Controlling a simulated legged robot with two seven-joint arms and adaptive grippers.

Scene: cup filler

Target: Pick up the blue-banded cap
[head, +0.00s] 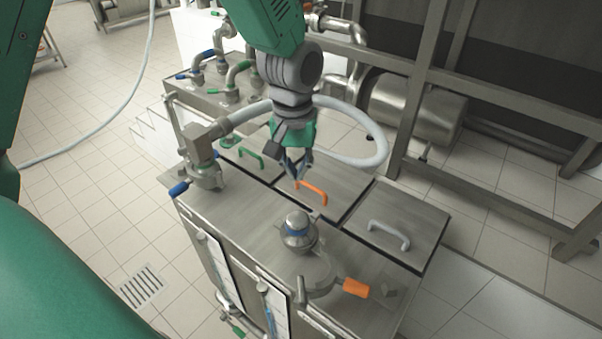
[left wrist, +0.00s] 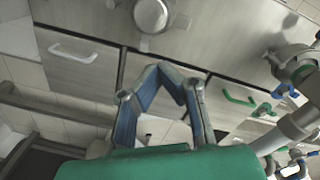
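The blue-banded cap (head: 298,233) is a rounded metal cap with a blue ring. It stands upright on the steel filler top in the head view, and a round metal top shows at the upper edge of the left wrist view (left wrist: 151,15). My left gripper (head: 295,174) hangs above and behind the cap, over the orange-handled lid, apart from the cap. Its blue-faced fingers lean together at the tips in the left wrist view (left wrist: 162,67); it looks shut with nothing held. My right gripper is not in view.
An orange handle (head: 313,192) is just below the gripper. A white handle (head: 389,235) is to the right and a green handle (head: 251,158) to the left. An orange-gripped lever (head: 355,288) lies before the cap. A valve with a hose (head: 205,165) stands at left.

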